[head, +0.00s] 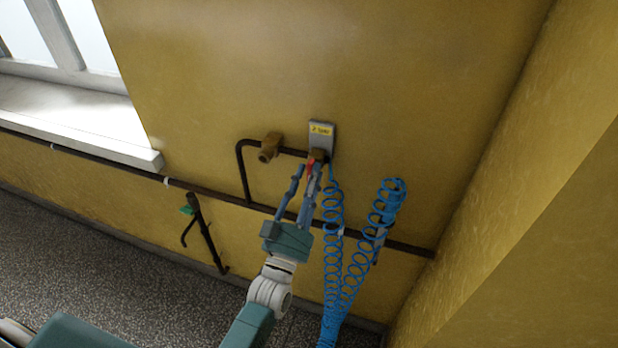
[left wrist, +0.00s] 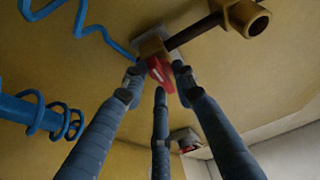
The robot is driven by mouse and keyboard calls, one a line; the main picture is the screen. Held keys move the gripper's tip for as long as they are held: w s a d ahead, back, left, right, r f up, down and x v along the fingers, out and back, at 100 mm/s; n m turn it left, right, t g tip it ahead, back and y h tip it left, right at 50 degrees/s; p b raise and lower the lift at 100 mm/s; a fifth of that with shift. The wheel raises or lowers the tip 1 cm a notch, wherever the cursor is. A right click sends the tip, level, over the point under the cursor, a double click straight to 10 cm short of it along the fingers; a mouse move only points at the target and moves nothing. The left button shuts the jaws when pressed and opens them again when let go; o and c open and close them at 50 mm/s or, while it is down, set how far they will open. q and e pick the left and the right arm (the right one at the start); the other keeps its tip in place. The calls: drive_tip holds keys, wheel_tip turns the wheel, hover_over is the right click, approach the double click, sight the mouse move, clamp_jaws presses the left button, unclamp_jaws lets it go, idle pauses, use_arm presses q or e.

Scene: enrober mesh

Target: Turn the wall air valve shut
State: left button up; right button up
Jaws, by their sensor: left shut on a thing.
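The wall air valve is a brass body (head: 317,155) with a red handle (head: 310,168), set below a grey plate with a yellow label (head: 321,130). In the left wrist view the brass body (left wrist: 153,47) is at the top, and the red handle (left wrist: 161,72) lies between my fingertips. My left gripper (head: 308,173) reaches up to the valve from below and is shut on the red handle, its fingers partly hiding it. It also shows in the left wrist view (left wrist: 158,80). My right gripper is not in view.
A blue coiled hose (head: 333,250) hangs just right of my gripper, looping up to a wall holder. A brown pipe (head: 243,170) with a brass fitting (head: 270,147) is left of the valve. A window sill (head: 80,120) is far left. The wall above is clear.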

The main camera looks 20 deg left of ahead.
use_arm(q)
drive_tip(key=shift+d+f, duration=0.15)
drive_tip(key=o, duration=0.9)
drive_tip(key=v, duration=1.2)
drive_tip(key=shift+s+d, duration=0.1)
